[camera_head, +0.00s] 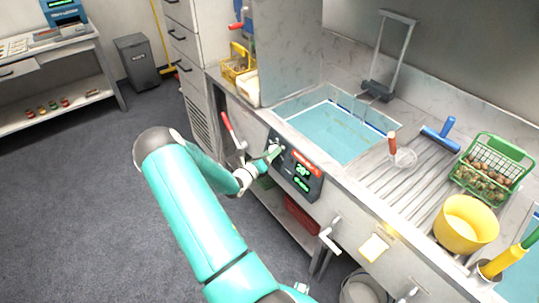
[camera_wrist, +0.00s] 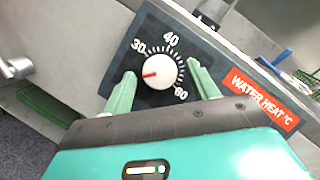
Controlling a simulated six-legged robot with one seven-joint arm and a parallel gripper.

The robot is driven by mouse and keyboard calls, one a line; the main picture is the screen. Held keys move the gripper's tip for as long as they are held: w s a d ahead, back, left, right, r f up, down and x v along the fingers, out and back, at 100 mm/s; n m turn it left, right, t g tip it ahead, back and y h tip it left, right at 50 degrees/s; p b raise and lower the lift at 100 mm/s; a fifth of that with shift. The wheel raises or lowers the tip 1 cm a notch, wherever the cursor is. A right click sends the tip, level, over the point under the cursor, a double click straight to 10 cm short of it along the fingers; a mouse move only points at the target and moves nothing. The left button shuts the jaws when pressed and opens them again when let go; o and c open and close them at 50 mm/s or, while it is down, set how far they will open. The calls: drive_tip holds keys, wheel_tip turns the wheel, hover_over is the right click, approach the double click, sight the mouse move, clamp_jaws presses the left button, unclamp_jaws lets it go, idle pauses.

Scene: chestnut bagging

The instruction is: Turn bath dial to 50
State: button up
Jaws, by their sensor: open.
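The bath dial (camera_wrist: 161,68) is a round white knob on a dark panel in the wrist view. Its red pointer line points left, a little below the 30 mark. The printed scale shows 30, 40 and a larger number at lower right that looks like 60 or 80. My gripper (camera_wrist: 160,72) is open, with one green finger on each side of the knob; contact cannot be told. In the head view my gripper (camera_head: 268,157) is at the left part of the dark control panel (camera_head: 310,184), and mostly covers the dial. The panel's green display seems to read about 20.
A red WATER HEAT label (camera_wrist: 262,98) sits right of the dial. The water bath (camera_head: 335,130) is behind the panel. A red-handled lever (camera_head: 231,128) stands left of my gripper and a white handle (camera_head: 331,236) juts out at right.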

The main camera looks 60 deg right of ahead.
drive_tip(key=c, duration=1)
